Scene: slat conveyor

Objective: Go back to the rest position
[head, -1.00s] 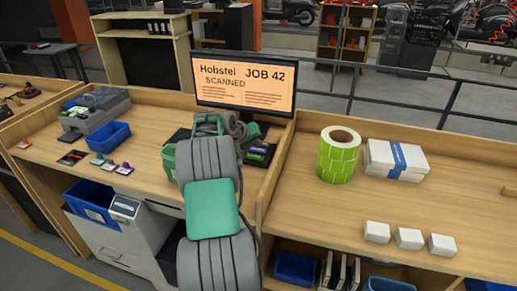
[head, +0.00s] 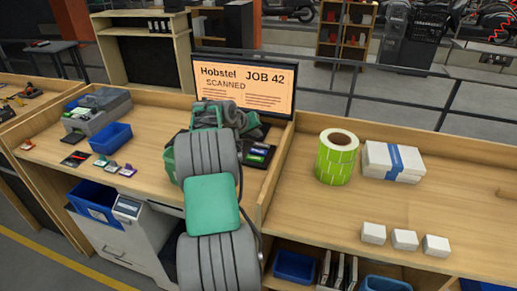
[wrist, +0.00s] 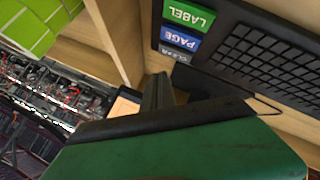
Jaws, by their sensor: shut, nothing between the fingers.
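My grey and green arm reaches over the wooden bench and hides my gripper in the head view. In the wrist view, the dark fingers of my gripper (wrist: 158,93) are together beyond its green housing, with nothing held. They are close to a black keypad (wrist: 250,60) with a green LABEL key (wrist: 188,16), a blue PAGE key (wrist: 180,41) and a grey key partly visible below. In the head view, the keypad's green and blue keys (head: 257,152) show just right of my arm.
A monitor (head: 245,88) reading "Hobstel JOB 42 SCANNED" stands behind my arm. A blue bin (head: 110,138) and a printer (head: 97,112) are on the left. A green label roll (head: 337,162), a strapped white stack (head: 393,163) and small white boxes (head: 404,240) sit right, beyond a wooden divider.

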